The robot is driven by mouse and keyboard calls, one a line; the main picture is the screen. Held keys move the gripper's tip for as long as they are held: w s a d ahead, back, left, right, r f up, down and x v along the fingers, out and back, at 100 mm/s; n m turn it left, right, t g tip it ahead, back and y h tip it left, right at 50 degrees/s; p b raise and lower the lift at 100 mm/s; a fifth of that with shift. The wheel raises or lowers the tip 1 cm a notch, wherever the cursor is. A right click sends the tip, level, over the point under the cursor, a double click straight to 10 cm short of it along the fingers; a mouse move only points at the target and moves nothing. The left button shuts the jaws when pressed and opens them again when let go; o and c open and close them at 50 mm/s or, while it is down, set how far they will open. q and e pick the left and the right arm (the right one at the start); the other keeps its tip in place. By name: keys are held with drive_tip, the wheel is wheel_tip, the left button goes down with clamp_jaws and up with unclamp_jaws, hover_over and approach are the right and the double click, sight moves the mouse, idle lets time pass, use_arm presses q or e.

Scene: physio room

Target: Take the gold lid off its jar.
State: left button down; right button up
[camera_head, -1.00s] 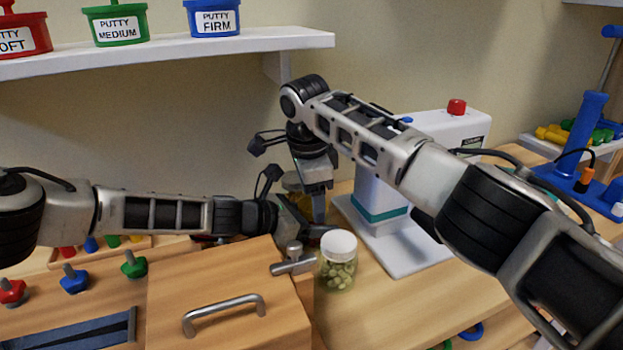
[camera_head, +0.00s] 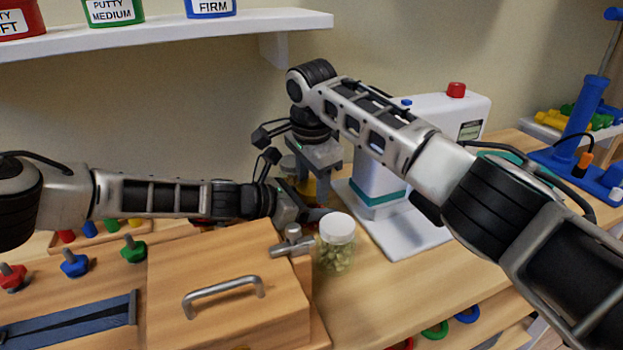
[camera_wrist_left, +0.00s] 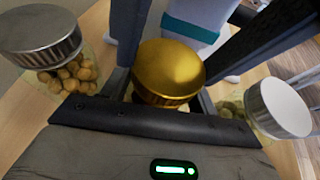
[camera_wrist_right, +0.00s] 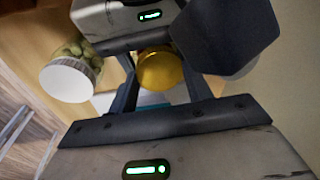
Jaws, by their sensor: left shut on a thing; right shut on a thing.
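The gold lid (camera_wrist_left: 170,68) shows in the left wrist view as a round, shiny cap; it also shows in the right wrist view (camera_wrist_right: 160,70). Its jar is mostly hidden by the grippers, with a gold-yellow patch showing in the head view (camera_head: 310,186). My left gripper (camera_head: 306,210) reaches in from the left and is shut on the jar below the lid. My right gripper (camera_head: 320,178) comes from above and is shut on the lid. Whether the lid still sits on the jar cannot be told.
A white-lidded jar (camera_head: 337,240) stands close at the right, and a silver-lidded jar (camera_wrist_left: 42,45) at the other side. A wooden box with a handle (camera_head: 225,290) is in front. A white device (camera_head: 430,120) stands behind. The tabletop at front right is clear.

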use_arm(q)
drive_tip(key=shift+w+a, duration=0.1)
use_arm(e)
drive_tip(key=n+y, duration=0.1)
drive_tip(key=n, duration=0.5)
drive_tip(key=shift+n, duration=0.3)
drive_tip(key=o, duration=1.1)
drive_tip(key=shift+d, duration=0.1)
